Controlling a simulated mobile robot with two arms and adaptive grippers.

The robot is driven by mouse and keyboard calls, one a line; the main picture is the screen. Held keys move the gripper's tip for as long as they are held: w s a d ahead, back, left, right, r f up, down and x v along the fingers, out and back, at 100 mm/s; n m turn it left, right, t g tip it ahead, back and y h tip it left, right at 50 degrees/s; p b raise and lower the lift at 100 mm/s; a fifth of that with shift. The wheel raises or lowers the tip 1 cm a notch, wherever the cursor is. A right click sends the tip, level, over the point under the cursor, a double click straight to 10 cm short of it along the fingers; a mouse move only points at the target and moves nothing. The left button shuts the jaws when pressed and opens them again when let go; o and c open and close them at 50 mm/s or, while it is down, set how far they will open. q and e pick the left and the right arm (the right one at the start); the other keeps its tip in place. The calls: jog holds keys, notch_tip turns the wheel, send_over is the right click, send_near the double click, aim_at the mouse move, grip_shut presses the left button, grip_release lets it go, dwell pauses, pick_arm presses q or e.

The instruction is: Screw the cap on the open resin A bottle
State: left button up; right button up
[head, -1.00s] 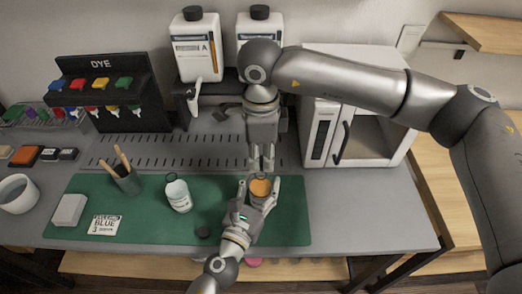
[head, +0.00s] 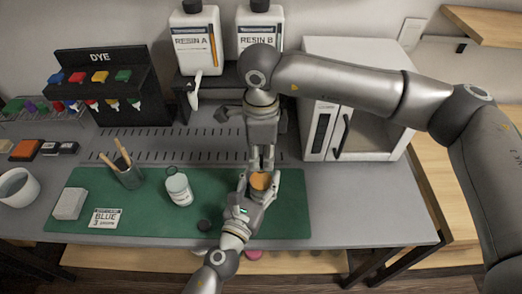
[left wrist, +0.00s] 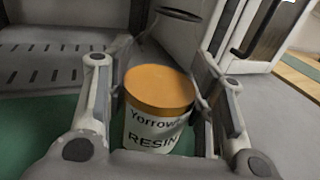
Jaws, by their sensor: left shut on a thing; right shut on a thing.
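A white jar labelled resin (left wrist: 152,132) with an orange cap (left wrist: 160,88) on its top is upright between the fingers of my left gripper (left wrist: 165,112), which is shut on it. In the head view the orange cap (head: 261,181) shows over the green mat's right part. My right gripper (head: 262,164) points down from above, its fingertips at the cap's far edge; it is shut on the cap, though the contact is partly hidden. The large resin A jug (head: 196,56) stands on the back shelf with a black cap.
A resin B jug (head: 259,30) stands beside resin A. A white cabinet (head: 372,130) stands right.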

jog(key=shift+f, duration=0.55)
dwell(0.4)
